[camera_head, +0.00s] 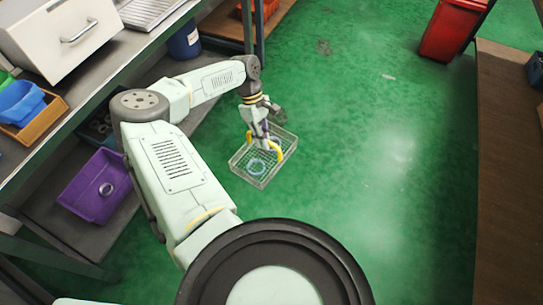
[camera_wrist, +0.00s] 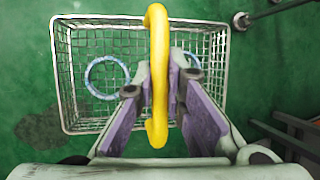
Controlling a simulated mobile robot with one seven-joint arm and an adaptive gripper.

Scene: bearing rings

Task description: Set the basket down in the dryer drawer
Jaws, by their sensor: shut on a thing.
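A wire-mesh basket (camera_head: 244,173) with a yellow handle hangs from my gripper (camera_head: 268,140) over the green floor. In the wrist view the basket (camera_wrist: 66,95) lies below my gripper (camera_wrist: 156,88), whose purple-padded fingers are shut on the yellow handle (camera_wrist: 157,45). A pale blue ring (camera_wrist: 92,82) lies inside the basket; the fingers hide part of the basket floor. A white box with a bar handle (camera_head: 75,32) stands on the bench at upper left, its front closed. It may be the dryer; no open drawer shows.
The grey bench (camera_head: 110,62) runs along the left. Blue and orange bins (camera_head: 42,112) stand on it. A purple bin (camera_head: 92,190) sits on the lower shelf and a blue drum (camera_head: 184,42) stands behind. A red bin (camera_head: 450,32) is far right. The central floor is clear.

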